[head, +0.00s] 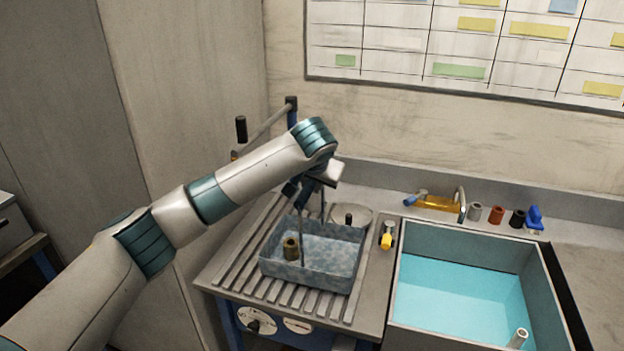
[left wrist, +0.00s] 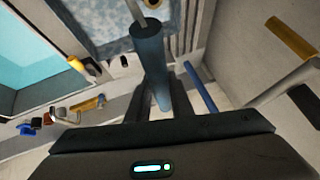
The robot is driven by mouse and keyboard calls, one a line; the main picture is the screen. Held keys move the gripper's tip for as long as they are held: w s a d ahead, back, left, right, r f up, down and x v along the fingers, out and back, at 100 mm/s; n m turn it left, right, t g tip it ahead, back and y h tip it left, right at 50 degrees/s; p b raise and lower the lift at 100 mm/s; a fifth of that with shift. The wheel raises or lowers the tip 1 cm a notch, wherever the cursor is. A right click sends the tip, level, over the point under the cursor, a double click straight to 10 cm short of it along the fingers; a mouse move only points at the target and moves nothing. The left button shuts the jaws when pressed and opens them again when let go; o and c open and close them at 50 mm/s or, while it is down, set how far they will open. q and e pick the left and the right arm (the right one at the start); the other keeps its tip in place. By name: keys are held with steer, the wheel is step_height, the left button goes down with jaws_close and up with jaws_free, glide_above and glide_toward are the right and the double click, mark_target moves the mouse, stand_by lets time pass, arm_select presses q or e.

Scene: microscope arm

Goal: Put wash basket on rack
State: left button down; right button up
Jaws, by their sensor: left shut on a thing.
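The wash basket (head: 330,277) is a mottled blue-grey open tub with a thin upright rod rising from it. It is over the slatted rack (head: 233,257) left of the sink; I cannot tell whether its base touches the slats. A brass-coloured cylinder (head: 291,248) is inside it. My left gripper (head: 306,192) is above the basket, shut on its dark blue handle grip. In the left wrist view the handle (left wrist: 150,60) runs from between the fingers (left wrist: 160,108) toward the basket (left wrist: 112,42), which is cut off by the frame. My right gripper is not in view.
A sink (head: 465,287) of light blue liquid is right of the rack. A yellow valve (head: 387,238) stands between them. A round pale dish (head: 362,213) is behind the basket. Slats left of the basket are bare.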

arm_select(q)
steer(key=c, duration=1.6)
jaws_free()
steer(key=shift+f, duration=0.1)
steer(key=shift+o, duration=0.2)
steer(key=shift+s, duration=0.15)
steer(key=shift+s+r+b, duration=0.35)
steer(key=shift+r+b, duration=0.15)
steer(key=shift+r, duration=0.05)
steer(key=b+v, duration=0.3)
steer(key=v, duration=0.7)
steer(key=shift+s+r+b, duration=0.2)
steer(key=shift+r+b, duration=0.05)
steer(key=shift+b, duration=0.1)
